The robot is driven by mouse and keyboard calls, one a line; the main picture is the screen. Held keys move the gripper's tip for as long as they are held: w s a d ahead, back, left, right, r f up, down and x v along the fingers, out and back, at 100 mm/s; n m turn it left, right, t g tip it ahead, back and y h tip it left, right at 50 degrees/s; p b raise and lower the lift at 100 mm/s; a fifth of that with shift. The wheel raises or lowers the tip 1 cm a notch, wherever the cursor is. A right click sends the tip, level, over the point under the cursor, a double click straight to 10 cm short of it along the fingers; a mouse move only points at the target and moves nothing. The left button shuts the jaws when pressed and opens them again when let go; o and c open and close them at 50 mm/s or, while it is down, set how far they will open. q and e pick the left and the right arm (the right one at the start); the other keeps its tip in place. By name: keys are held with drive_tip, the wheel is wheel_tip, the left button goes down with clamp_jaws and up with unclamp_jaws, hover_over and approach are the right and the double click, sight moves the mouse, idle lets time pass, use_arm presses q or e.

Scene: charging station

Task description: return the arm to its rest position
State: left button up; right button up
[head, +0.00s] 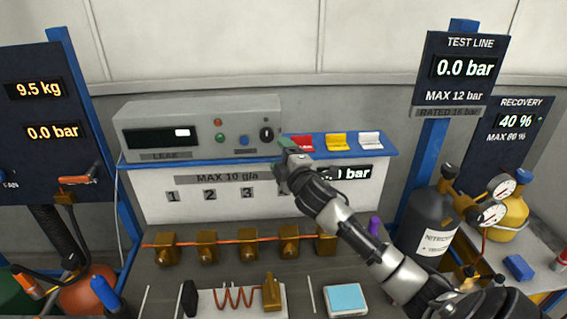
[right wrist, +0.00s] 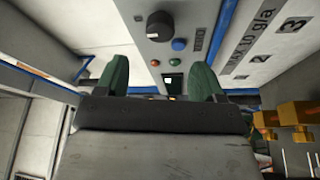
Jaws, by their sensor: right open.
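My right arm comes in from the lower right of the head view and reaches up and left across the bench. Its right gripper (head: 284,152) is in front of the right end of the grey leak unit (head: 190,109), just below and right of the black knob (head: 266,134). In the right wrist view the two green fingers of the right gripper (right wrist: 162,82) stand apart with nothing between them. Beyond them the unit's face shows the black knob (right wrist: 160,25), a blue button (right wrist: 179,44) and a green button (right wrist: 174,62). My left gripper is not in view.
Red, yellow (head: 337,142) and white switches sit beside the gripper on the blue shelf. Brass valves (head: 207,247) line an orange pipe below. A pad (head: 345,299) lies on the bench under my arm. A nitrogen cylinder (head: 431,222) with gauges stands right of my forearm.

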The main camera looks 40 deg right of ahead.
drive_tip(key=shift+s+a, duration=0.1)
drive_tip(key=shift+s, duration=0.4)
